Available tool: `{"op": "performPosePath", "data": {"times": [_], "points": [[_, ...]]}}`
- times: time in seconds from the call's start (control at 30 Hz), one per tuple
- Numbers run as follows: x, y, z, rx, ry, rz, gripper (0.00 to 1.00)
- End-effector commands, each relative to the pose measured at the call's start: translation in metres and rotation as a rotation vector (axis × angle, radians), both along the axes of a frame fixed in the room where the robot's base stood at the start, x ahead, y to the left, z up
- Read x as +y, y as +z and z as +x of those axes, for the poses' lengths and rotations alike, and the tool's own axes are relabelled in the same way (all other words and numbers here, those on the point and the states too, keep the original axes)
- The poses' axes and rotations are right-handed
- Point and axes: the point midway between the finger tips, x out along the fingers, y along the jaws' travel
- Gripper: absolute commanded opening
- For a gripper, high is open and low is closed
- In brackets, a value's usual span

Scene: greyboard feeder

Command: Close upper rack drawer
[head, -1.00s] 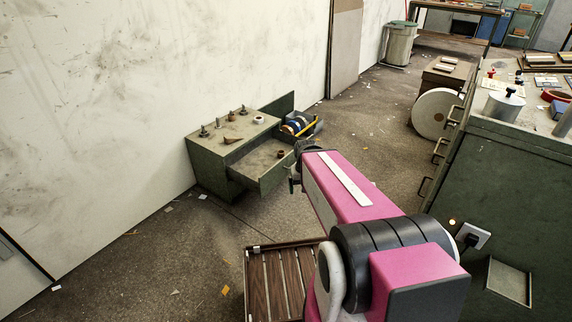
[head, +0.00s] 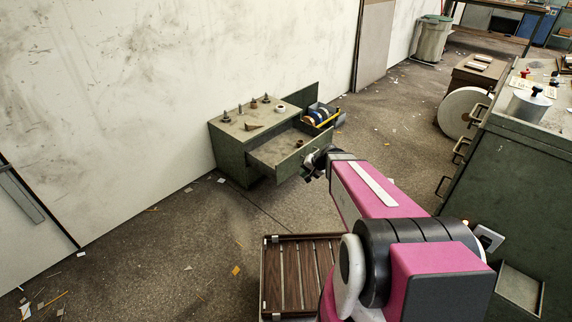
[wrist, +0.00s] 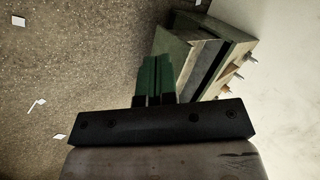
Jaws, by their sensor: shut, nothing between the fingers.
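The green rack (head: 230,150) stands against the white wall in the head view, left of my arm. Its upper drawer (head: 262,164) is pulled out toward my arm, and its inside looks mostly bare. My gripper (head: 316,166) is by the outer front end of this drawer; my arm partly hides it, and contact cannot be told. In the wrist view, the green fingers (wrist: 156,80) are together and empty, with the rack (wrist: 215,62) just beyond them to the right.
Another open compartment (head: 320,116) holds rolls and a yellow item beside the drawer. Small parts stand on the rack top. A slatted brown platform (head: 300,275) lies below my arm. A green cabinet (head: 500,180) with handles bounds the right. Floor left of the rack is open, with scraps.

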Motion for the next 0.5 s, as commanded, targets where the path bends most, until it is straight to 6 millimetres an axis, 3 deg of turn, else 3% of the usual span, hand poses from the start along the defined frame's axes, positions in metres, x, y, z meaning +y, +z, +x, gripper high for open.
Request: {"op": "performPosePath", "data": {"times": [0.03, 0.2, 0.33, 0.5], "points": [[0.001, -0.014, 0.025, -0.019, -0.052, 0.064, 0.00], [-0.001, -0.041, 0.077, -0.078, -0.245, 0.256, 0.00], [-0.008, -0.055, 0.101, -0.104, -0.358, 0.345, 0.00], [-0.013, -0.062, 0.113, -0.116, -0.422, 0.393, 0.00]]}}
